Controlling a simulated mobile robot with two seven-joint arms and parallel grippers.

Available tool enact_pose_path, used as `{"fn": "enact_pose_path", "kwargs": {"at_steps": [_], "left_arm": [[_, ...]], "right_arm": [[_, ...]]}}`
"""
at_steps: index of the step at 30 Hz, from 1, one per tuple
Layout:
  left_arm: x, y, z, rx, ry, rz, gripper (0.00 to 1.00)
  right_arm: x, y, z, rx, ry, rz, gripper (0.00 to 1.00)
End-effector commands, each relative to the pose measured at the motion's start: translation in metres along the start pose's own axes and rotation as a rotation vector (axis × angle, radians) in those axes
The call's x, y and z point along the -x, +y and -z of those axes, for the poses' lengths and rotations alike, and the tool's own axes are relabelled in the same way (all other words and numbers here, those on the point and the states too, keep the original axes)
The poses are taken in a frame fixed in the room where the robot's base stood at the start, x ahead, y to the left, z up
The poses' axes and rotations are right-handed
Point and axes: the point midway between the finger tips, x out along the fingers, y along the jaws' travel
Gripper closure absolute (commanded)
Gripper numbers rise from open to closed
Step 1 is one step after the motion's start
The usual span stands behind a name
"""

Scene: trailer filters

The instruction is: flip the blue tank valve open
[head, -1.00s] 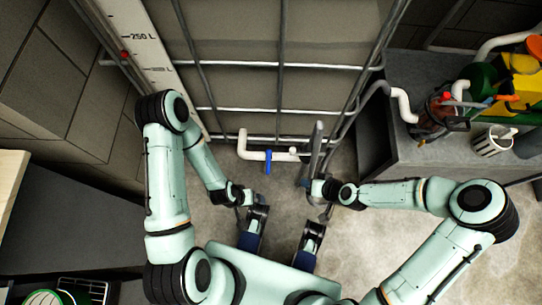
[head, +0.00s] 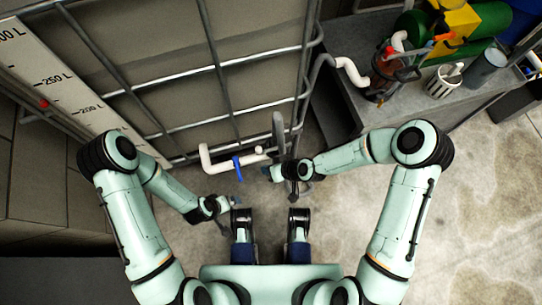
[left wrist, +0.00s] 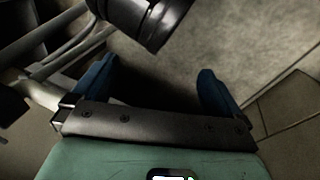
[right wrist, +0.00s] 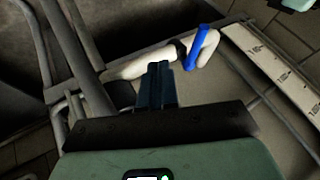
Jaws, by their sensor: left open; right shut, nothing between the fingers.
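The blue valve handle (head: 237,168) sits on a white pipe (head: 207,160) at the foot of the caged tank (head: 165,75) in the head view. In the right wrist view the blue handle (right wrist: 198,47) stands across the white pipe (right wrist: 138,66), beyond and right of the fingertips. My right gripper (head: 270,172) is right of the handle, with a visible gap. Its fingers (right wrist: 156,80) are shut and empty. My left gripper (head: 237,202) is below the handle in the head view. Its fingers (left wrist: 155,85) are wide apart, with nothing between them.
Metal cage bars (head: 300,100) rise close to my right gripper. A grey counter (head: 455,105) at the right carries a white cup (head: 443,83), a pump-like device (head: 392,70) and other items. A level scale (head: 65,85) runs along the tank's left. Concrete floor (head: 345,205) is open at right.

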Motion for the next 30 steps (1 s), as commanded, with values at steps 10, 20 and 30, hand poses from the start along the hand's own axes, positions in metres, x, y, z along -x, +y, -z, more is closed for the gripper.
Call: {"fn": "enact_pose_path", "kwargs": {"at_steps": [10,20,30], "left_arm": [[-0.018,-0.007,0.026,0.006,0.077,0.005,0.00],[-0.020,-0.008,0.024,0.007,0.070,0.008,0.00],[-0.020,-0.008,0.024,0.007,0.069,0.008,0.00]], "right_arm": [[-0.059,-0.018,0.001,0.005,-0.001,0.003,1.00],[-0.065,-0.037,0.003,-0.001,0.000,-0.001,1.00],[-0.065,-0.037,0.003,-0.001,0.000,0.000,1.00]]}}
